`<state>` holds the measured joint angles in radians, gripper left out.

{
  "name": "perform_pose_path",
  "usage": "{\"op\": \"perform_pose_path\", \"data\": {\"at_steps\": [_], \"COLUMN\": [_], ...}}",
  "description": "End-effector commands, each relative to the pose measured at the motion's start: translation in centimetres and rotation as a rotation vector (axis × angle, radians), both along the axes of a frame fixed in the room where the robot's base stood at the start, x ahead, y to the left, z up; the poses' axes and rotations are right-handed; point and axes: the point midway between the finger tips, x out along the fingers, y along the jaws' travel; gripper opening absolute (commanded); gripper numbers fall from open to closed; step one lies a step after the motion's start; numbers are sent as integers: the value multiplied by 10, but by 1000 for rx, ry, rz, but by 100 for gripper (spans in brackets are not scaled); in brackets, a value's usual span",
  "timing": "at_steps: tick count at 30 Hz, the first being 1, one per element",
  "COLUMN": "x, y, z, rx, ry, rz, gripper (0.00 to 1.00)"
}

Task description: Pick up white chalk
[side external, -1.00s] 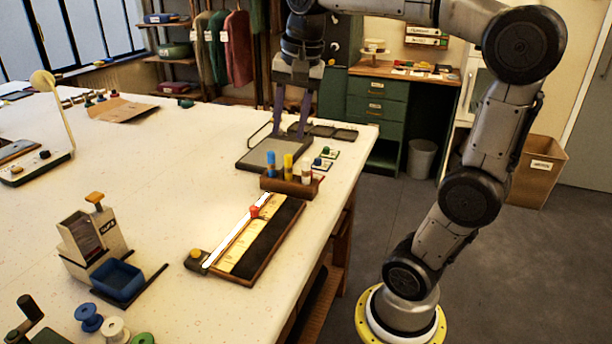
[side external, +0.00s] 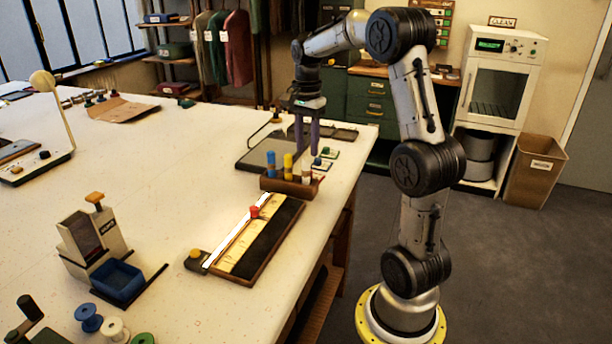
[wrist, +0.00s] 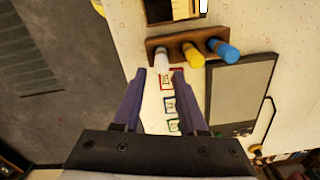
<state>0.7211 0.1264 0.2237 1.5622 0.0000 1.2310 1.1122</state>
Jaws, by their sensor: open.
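The white chalk (wrist: 162,62) stands in a brown wooden holder (wrist: 174,44), in the end slot beside the yellow chalk (wrist: 193,55) and the blue chalk (wrist: 222,49). In the side view the white chalk (side external: 307,167) is at the right end of the holder (side external: 287,187), partly hidden. My gripper (side external: 307,152) is open and points down, just above and behind the white chalk. In the wrist view my gripper (wrist: 159,76) has its fingertips apart, with the white chalk lined up near the gap between them. Nothing is held.
Small colour-labelled cards (wrist: 171,103) lie beside the holder. A dark flat slate (wrist: 232,92) lies next to them. A ruler board (side external: 267,240) with a red slider lies in front of the holder. The table's right edge is close by.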

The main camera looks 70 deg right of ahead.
Motion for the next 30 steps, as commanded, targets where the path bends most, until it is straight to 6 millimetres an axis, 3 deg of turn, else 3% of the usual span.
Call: {"op": "perform_pose_path", "data": {"at_steps": [8, 16, 26, 30], "x": [0, 2, 2, 2], "y": [1, 2, 2, 2], "z": [-21, -57, -64, -63], "rx": [1, 0, -1, -1], "ry": [2, 1, -2, -2], "rz": [1, 2, 1, 1], "gripper": [42, 42, 42, 16]}}
